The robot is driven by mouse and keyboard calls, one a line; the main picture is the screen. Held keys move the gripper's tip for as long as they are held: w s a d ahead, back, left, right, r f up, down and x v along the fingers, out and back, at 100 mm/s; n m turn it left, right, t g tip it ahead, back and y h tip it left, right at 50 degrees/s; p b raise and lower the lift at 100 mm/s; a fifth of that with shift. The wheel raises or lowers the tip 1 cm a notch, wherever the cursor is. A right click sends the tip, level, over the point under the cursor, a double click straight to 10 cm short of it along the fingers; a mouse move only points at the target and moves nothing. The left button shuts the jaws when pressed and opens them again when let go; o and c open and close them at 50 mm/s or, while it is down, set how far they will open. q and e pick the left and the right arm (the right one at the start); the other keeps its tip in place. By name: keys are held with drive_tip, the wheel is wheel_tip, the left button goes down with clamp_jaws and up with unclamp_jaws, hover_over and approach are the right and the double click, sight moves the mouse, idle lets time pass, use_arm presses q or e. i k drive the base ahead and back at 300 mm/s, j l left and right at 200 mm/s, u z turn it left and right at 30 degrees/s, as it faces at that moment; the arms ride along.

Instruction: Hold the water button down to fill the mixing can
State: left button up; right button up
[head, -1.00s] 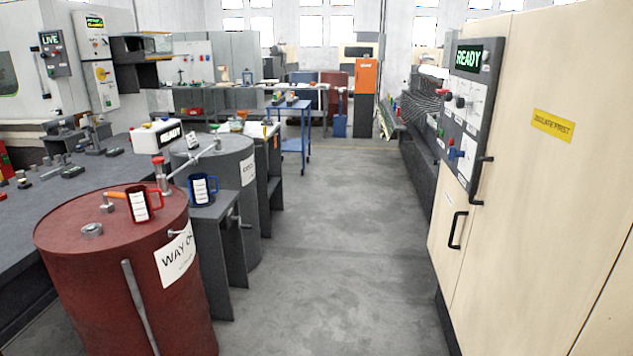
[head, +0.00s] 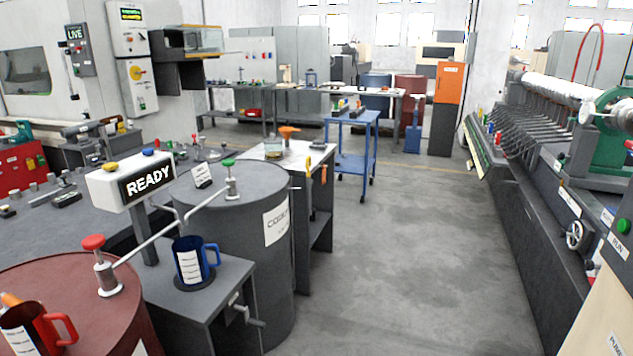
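A blue can (head: 189,265) with a white scale label and handle stands upright on a small grey stand (head: 178,315), below spouts from both barrels. I cannot see into the can. A red can (head: 35,328) sits on the red barrel (head: 85,280), partly cut off by the frame's edge. Neither of my grippers is in view.
The grey barrel (head: 250,245) has a green-topped pump (head: 231,180); the red barrel has a red-topped pump (head: 98,262). A crank (head: 245,312) juts from the stand. A blue cart (head: 352,150) stands farther back. The floor (head: 390,260) to the right is clear.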

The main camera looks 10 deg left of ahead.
sight(148, 152)
drive_tip(key=i+j+u, duration=0.1)
drive_tip(key=i+u, duration=0.25)
drive_tip(key=i, duration=0.2)
drive_tip(key=i+u, duration=0.35)
drive_tip(key=i, duration=0.15)
drive_tip(key=i+l+u, duration=0.2)
drive_tip(key=i+u, duration=0.2)
drive_tip(key=i, duration=0.15)
